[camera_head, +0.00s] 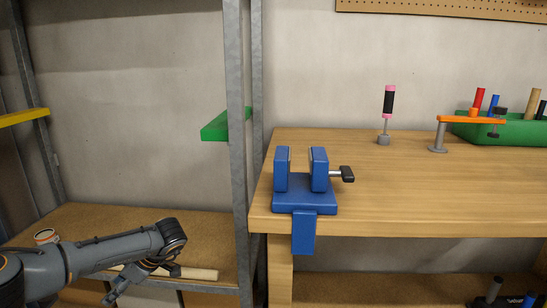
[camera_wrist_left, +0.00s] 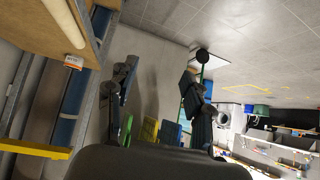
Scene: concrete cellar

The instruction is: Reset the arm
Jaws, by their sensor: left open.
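My left arm (camera_head: 100,252) comes in from the left in the head view, reaching in front of the lower shelf. Its left gripper (camera_head: 142,284) hangs at the end, left of the workbench. In the left wrist view the two dark fingers of the left gripper (camera_wrist_left: 158,88) stand wide apart with nothing between them. My right gripper is not in view.
A pale wooden rod (camera_head: 200,274) lies on the shelf board (camera_head: 88,220), partly behind my left gripper. A metal shelf post (camera_head: 236,150) stands between it and the workbench (camera_head: 400,185), which carries a blue vise (camera_head: 305,195), a screwdriver (camera_head: 388,103) and an orange clamp (camera_head: 465,120).

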